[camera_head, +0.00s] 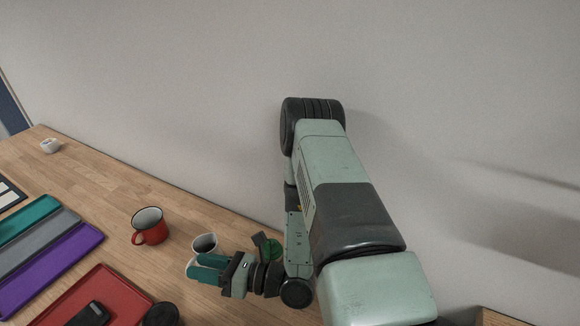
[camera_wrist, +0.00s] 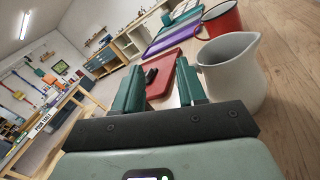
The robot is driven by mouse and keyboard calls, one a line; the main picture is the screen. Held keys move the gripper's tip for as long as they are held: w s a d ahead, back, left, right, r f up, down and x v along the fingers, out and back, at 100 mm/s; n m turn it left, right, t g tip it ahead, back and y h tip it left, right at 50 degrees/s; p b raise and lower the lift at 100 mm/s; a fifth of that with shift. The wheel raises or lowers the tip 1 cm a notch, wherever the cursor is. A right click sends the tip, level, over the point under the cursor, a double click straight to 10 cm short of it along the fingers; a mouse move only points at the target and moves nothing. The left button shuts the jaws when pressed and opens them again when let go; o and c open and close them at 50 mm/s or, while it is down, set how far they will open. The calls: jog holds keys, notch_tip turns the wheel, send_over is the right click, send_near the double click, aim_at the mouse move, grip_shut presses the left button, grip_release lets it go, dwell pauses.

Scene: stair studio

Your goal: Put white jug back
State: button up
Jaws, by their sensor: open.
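The white jug (camera_head: 205,242) stands upright on the wooden table and is partly hidden by my gripper (camera_head: 200,267) in the head view. In the wrist view the white jug (camera_wrist: 238,82) is just right of the right finger, outside the gap between the fingers. My gripper (camera_wrist: 158,80) is open, with its two teal fingers apart and nothing between them. I cannot tell whether the right finger touches the jug.
A red mug (camera_head: 150,229) stands close behind the jug. A red tray (camera_head: 122,289) holds a black phone-like object (camera_head: 90,314), with a dark round object (camera_head: 161,315) at its edge. Purple (camera_head: 50,268), grey (camera_head: 38,243) and teal (camera_head: 27,218) trays lie left. A small white cup (camera_head: 50,146) stands far left.

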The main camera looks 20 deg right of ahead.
jog(key=s+r+n+g+h, duration=0.1)
jog(key=s+r+n+g, duration=0.2)
jog(key=r+n+g, duration=0.55)
jog(key=s+r+n+g+h, duration=0.2)
jog(key=s+r+n+g, duration=0.25)
jog(key=r+n, duration=0.6)
jog(key=s+d+r+n+t+h, duration=0.3)
jog(key=d+r+n+t+h, duration=0.1)
jog(key=d+r, duration=0.4)
jog(key=s+d+r+n+t+h, duration=0.4)
jog(key=d+r+n+t+h, duration=0.1)
jog(key=d+r+h, duration=0.3)
jog(key=shift+d+r+t+h, duration=0.35)
jog(key=shift+t+h, duration=0.25)
jog(key=shift+h, duration=0.1)
